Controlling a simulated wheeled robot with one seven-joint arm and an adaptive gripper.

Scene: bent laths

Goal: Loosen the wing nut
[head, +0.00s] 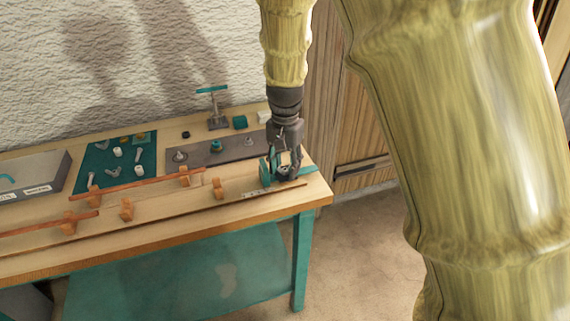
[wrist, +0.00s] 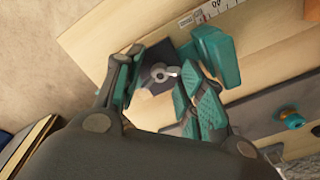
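A small grey metal piece that looks like the wing nut (wrist: 160,73) sits on a dark square plate (wrist: 148,84) in the wrist view. My gripper (wrist: 157,88) is above it, its teal-padded fingers apart on either side with a gap around the nut. I cannot tell if either pad touches it. In the head view my gripper (head: 283,170) is low over the right end of the workbench (head: 150,228), and the nut is hidden there. A teal upright block (wrist: 218,55) stands just right of the nut in the wrist view.
A long dark plate (head: 238,147) with several fittings lies behind my gripper. Wooden blocks (head: 218,188) and a bent reddish lath (head: 135,187) are to the left. A teal mat (head: 103,162) holds small parts. A teal-handled stand (head: 217,120) rises at the back.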

